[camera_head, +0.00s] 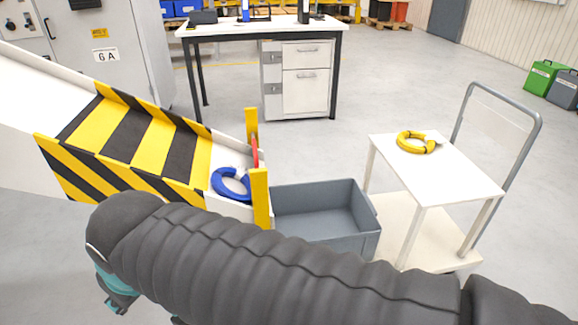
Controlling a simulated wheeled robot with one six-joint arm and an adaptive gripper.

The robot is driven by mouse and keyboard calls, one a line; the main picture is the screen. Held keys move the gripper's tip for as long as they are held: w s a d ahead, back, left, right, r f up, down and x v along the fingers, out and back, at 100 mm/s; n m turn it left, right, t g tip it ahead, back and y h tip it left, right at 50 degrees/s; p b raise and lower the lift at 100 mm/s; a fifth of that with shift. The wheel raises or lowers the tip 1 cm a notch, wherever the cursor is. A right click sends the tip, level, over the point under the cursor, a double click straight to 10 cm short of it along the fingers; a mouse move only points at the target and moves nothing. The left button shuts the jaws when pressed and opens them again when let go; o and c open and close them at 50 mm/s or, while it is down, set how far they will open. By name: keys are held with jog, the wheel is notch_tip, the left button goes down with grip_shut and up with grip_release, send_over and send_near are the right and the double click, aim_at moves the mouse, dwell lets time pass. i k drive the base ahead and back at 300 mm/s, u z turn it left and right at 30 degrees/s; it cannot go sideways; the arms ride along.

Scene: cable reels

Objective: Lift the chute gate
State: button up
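The chute (150,138) with yellow and black stripes slopes down from the left. Two yellow posts stand at its lower end, a far one (251,125) and a near one (261,198). The chute gate (255,152) shows as a thin red edge between them, mostly hidden by the near post; its height is hard to tell. A blue cable coil (230,183) lies at the chute's lower end, just left of the gate. My dark-sleeved arm crosses the bottom of the view, below the chute.
A grey bin (318,190) stands right of the chute end; its visible inside looks empty. A white cart (470,176) at right carries a yellow coil (416,142). A white workbench (262,33) stands behind. Open floor lies between bench and bin.

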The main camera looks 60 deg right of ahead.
aim_at(254, 146)
jog(key=z, duration=0.1)
jog(key=k, duration=0.15)
jog(key=u, duration=1.05)
jog(key=i, duration=0.95)
jog(key=z, duration=3.3)
jog(key=i, duration=0.5)
jog(key=z, duration=0.05)
